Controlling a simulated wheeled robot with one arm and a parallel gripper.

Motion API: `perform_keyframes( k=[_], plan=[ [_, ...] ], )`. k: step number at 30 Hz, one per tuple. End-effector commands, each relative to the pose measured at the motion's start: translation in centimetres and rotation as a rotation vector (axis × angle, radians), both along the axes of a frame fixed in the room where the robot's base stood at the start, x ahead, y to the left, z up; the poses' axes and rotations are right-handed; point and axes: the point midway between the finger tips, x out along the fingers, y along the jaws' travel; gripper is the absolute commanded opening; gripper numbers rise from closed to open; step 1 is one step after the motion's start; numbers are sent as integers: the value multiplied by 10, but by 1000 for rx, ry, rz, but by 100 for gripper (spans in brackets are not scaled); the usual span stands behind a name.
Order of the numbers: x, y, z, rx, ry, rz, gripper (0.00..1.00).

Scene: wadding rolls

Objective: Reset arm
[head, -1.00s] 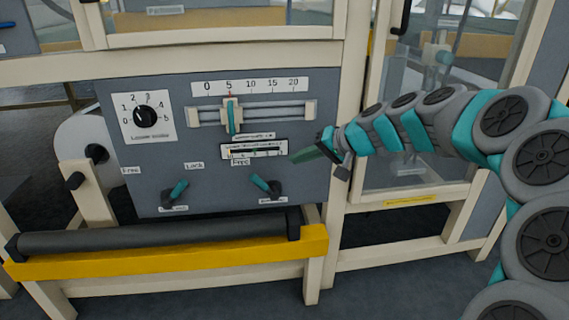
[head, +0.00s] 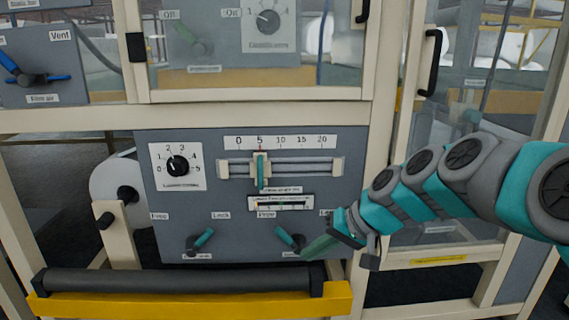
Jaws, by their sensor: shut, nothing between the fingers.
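My gripper (head: 318,246) is shut and empty, at the end of my grey and teal arm, which reaches in from the right. Its tip is in front of the lower right part of the grey control panel (head: 230,215), beside the right teal-handled lever (head: 289,239). I cannot tell whether it touches the lever or the panel. The gripper hides part of a label at the panel's lower right. The left teal-handled lever (head: 202,239) stands apart from it.
The panel also carries a round dial (head: 178,166) and a slider (head: 261,170) near 5. A dark roller (head: 175,281) and yellow bar (head: 190,303) run below. A white roll (head: 110,180) stands left. Glazed doors with a black handle (head: 430,62) are at right.

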Motion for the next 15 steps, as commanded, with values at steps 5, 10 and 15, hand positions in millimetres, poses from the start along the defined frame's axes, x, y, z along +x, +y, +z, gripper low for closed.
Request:
perform_keyframes(
  k=[5, 10, 15],
  plan=[
    [-111, 13, -31, -227, 169, 119, 0],
    [-204, -15, -57, -436, 324, 149, 0],
    [-268, -48, -72, -576, 441, 135, 0]
  ],
)
